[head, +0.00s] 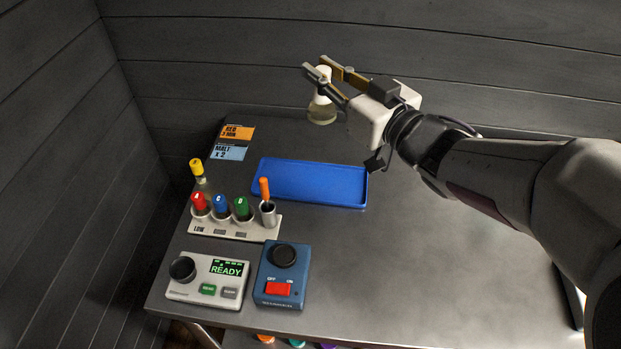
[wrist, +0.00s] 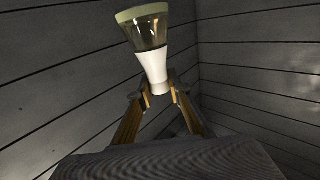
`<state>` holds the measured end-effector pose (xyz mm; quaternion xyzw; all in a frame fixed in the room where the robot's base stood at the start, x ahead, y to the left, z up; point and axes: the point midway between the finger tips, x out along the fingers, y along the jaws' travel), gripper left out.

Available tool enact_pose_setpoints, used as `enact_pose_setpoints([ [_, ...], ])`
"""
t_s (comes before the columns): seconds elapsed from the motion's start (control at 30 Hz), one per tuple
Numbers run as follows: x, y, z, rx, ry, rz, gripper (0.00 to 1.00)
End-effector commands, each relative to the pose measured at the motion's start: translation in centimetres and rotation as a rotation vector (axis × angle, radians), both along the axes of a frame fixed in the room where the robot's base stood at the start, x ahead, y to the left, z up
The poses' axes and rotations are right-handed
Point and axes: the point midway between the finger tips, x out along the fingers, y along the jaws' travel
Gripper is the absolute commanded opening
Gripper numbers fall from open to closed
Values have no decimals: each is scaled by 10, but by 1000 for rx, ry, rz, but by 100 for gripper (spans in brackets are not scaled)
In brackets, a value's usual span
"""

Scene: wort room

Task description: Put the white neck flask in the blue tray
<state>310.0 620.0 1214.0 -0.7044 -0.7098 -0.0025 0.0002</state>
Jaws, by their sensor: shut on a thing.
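The flask with the white neck (head: 321,108) is at the back of the table in the head view. Its clear body holds a little pale yellowish liquid. My gripper (head: 327,76) is shut on the white neck; the wrist view also shows the fingers (wrist: 158,88) closed on the neck of the flask (wrist: 147,32). Whether the flask's base touches the table I cannot tell. The blue tray (head: 310,182) lies flat and empty in the middle of the table, nearer the front than the flask.
A rack (head: 235,228) with red, blue and green capped bottles and a metal cup (head: 268,214) with an orange-handled tool stands left of the tray. A yellow-capped vial (head: 197,170) is behind it. A READY device (head: 208,280) and blue switch box (head: 282,275) stand in front. The table's right is clear.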

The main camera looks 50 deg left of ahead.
Motion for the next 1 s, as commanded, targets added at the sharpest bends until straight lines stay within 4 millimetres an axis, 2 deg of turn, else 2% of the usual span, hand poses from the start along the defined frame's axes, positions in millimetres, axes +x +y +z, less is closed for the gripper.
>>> enact_pose_setpoints([
  [0.03,3,-1,-14,-7,6,-6,0],
  [0.1,4,-1,-27,-8,7,-7,0],
  [0.5,4,-1,-94,-5,4,-8,0],
  [0.7,4,-2,-107,-3,2,-7,0],
  [1.0,4,-2,-108,-3,2,-8,0],
])
